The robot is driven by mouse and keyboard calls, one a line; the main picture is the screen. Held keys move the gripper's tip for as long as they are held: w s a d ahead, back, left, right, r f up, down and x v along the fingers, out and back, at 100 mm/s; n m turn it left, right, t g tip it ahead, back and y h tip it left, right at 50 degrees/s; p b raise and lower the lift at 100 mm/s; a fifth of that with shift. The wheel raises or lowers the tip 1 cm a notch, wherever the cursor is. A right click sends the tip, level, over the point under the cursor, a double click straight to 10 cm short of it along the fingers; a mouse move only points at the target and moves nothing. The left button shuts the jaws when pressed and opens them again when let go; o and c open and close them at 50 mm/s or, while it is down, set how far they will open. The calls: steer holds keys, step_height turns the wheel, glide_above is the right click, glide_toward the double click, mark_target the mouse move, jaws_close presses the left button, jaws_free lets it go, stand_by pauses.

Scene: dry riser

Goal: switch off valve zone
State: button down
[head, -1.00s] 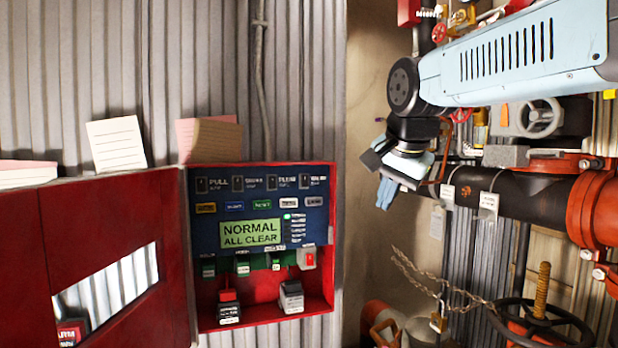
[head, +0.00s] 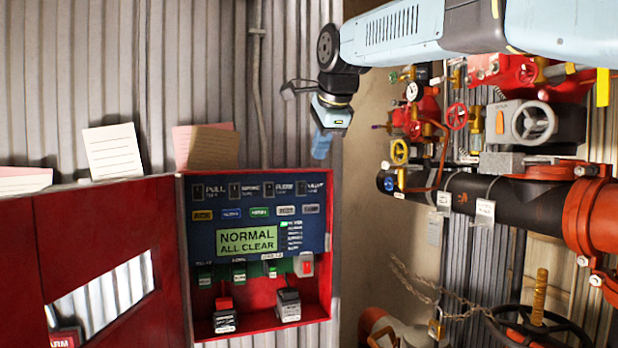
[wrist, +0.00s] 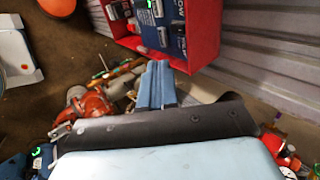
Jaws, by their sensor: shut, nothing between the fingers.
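The blue control panel (head: 258,222) sits inside an open red cabinet (head: 327,300) on the corrugated wall. Its top row carries small dark switches labelled pull, smoke, flow and valve; the valve switch (head: 311,190) is the rightmost, near the panel's upper right corner. The green display (head: 246,241) reads "NORMAL ALL CLEAR". My gripper (head: 321,146) is shut and empty, its blue fingers above the cabinet's top right corner, apart from the switch. In the wrist view the shut fingers (wrist: 157,84) point toward the cabinet edge (wrist: 203,35), with part of the panel beyond.
The open red cabinet door (head: 105,225) stands left, with papers (head: 110,150) above it. Pipes (head: 510,200), handwheels and red valves fill the right side, below and beside my arm. A chain (head: 430,290) hangs lower right.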

glide_toward(304, 194)
step_height(304, 194, down, 4)
steer(key=shift+w+a+f, duration=0.1)
steer(key=shift+w+a, duration=0.05)
steer(key=shift+w, duration=0.45)
steer(key=shift+w+a+f, duration=0.1)
steer(key=shift+w+a, duration=0.05)
steer(key=shift+w, duration=0.5)
steer(key=shift+w+a+f, duration=0.2)
steer(key=shift+w, duration=0.45)
